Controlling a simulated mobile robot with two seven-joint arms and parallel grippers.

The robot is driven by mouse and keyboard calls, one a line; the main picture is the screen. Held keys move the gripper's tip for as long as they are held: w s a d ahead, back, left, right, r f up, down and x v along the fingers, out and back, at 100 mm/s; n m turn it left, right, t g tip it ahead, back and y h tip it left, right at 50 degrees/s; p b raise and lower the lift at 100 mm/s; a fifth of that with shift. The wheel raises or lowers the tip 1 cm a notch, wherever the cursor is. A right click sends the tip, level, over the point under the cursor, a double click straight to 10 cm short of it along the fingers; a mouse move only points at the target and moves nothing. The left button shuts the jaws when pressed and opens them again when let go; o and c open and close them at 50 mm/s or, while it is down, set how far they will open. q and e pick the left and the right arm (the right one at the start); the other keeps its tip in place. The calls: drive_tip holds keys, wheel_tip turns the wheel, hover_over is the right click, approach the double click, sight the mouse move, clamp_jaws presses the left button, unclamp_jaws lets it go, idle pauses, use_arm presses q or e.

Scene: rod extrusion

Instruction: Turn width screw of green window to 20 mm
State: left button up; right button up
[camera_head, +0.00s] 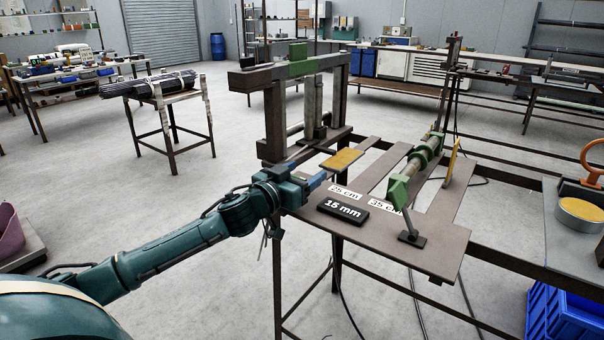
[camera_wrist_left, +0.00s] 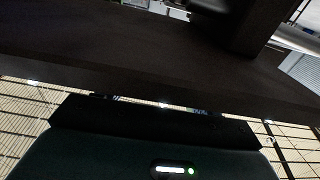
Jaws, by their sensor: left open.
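A dark metal frame with a green block (camera_head: 298,60) on its top bar stands at the back of the brown work table (camera_head: 440,240). A long green mechanism (camera_head: 400,188) with a handle lies at the right of the table. I cannot tell which green part is the window, and no width screw shows clearly. A black display (camera_head: 343,210) reads 15 mm. My left gripper (camera_head: 318,181) is open at the table's left edge, beside the yellow plate (camera_head: 342,160) and left of the display. The left wrist view is dark, showing mostly a dark beam (camera_wrist_left: 150,50) above my gripper body.
White labels reading 25 cm (camera_head: 345,192) and 35 cm (camera_head: 385,204) lie near the display. An upright yellow plate (camera_head: 452,162) stands at the right. A grey side table (camera_head: 575,235) with a yellow-topped round container adjoins at the right. Cables hang below the work table.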

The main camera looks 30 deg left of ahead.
use_arm(q)
drive_tip(key=shift+c, duration=0.4)
